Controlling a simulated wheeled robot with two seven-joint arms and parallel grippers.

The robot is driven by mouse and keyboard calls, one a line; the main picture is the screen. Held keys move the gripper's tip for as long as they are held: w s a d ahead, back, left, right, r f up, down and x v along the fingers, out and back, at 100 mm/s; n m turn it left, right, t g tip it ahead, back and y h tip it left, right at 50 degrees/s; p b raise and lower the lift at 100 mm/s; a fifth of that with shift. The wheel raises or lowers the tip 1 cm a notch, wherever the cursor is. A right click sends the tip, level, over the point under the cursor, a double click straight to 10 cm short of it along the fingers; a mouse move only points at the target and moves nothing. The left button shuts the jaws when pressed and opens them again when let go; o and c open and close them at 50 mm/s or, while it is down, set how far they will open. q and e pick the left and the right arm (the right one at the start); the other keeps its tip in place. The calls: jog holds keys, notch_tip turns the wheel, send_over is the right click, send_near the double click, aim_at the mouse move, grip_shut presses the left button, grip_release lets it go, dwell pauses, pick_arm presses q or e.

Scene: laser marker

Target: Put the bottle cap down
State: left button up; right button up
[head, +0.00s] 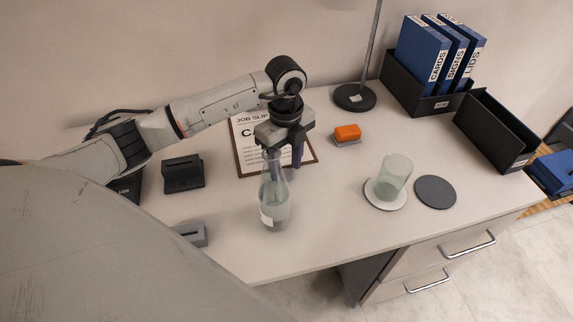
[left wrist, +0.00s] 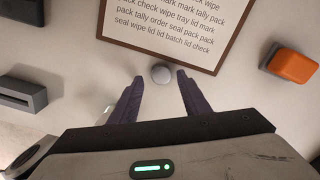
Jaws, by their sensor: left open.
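The bottle cap (left wrist: 160,72) is a small round pale grey disc in the left wrist view. It appears to lie on the table just off the lower edge of the framed job slip. My left gripper (head: 285,158) points down behind the clear bottle (head: 273,200). Its dark purple fingers are open, and in the left wrist view (left wrist: 160,95) the cap shows between and just beyond the tips, apart from both. In the head view I cannot make out the cap. The bottle stands upright with a pale label. My right gripper is not in view.
The job slip board (head: 248,160) lies behind the gripper. An orange block (head: 347,133) sits to its right. Dark holders (head: 183,174) are left. The front middle-right of the table is clear.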

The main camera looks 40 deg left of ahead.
pick_arm(q)
notch_tip(320, 180, up, 12)
jog(key=shift+f, duration=0.15)
dwell(0.5)
